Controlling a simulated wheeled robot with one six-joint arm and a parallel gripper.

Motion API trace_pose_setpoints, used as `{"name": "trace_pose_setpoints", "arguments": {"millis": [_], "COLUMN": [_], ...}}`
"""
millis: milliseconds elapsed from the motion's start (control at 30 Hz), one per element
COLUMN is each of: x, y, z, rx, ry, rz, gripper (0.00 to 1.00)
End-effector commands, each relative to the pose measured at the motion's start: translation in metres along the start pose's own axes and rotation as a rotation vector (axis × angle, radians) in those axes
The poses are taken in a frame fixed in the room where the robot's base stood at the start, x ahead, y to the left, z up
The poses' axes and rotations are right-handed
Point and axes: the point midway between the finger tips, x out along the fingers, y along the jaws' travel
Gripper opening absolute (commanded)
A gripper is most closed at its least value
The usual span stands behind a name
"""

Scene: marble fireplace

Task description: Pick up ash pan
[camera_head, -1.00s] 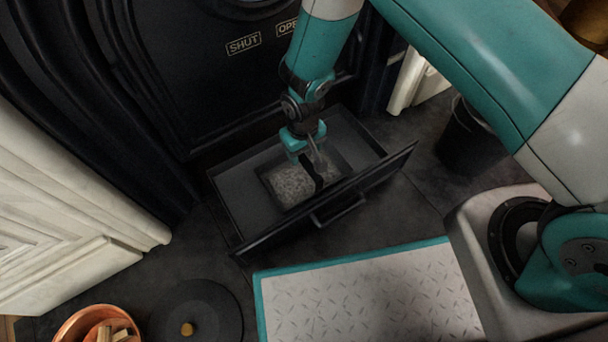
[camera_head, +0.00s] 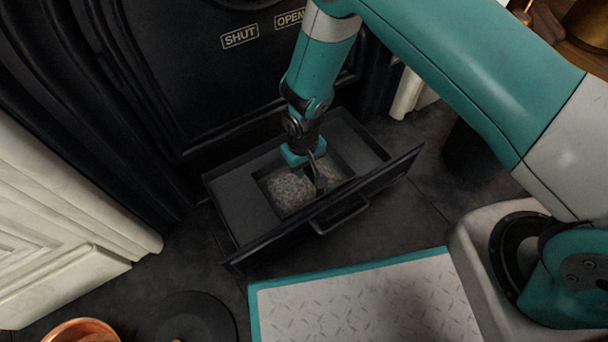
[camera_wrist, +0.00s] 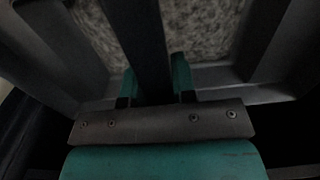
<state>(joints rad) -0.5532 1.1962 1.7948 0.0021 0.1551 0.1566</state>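The ash pan (camera_head: 292,189) is a dark rectangular pan holding grey ash, set in the pulled-out dark drawer (camera_head: 231,185) under the stove. It also shows in the wrist view (camera_wrist: 85,20), with ash at the top. A dark bar (camera_wrist: 146,40), apparently the pan's handle, runs between my fingers. My gripper (camera_head: 314,178) points down into the pan from above. In the wrist view its teal fingers (camera_wrist: 157,78) stand apart, one on each side of the bar. Contact with the bar is unclear, and my gripper hides part of the pan.
The drawer's front panel with its pull handle (camera_head: 340,218) stands close on my side. The black stove front (camera_head: 180,80) rises behind. White carved stone (camera_head: 70,225) is at left. A dark round lid (camera_head: 192,318) and a copper bowl (camera_head: 80,331) lie at bottom left.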

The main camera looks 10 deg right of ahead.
Motion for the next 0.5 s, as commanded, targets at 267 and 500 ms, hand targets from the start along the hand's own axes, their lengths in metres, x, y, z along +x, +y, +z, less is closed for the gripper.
{"name": "trace_pose_setpoints", "arguments": {"millis": [267,500], "x": [0.0,0.0], "y": [0.0002,0.0003], "z": [0.0001,0.0002], "rx": [0.0,0.0], "ry": [0.0,-0.001], "rz": [0.0,0.001], "gripper": [0.0,0.0]}}
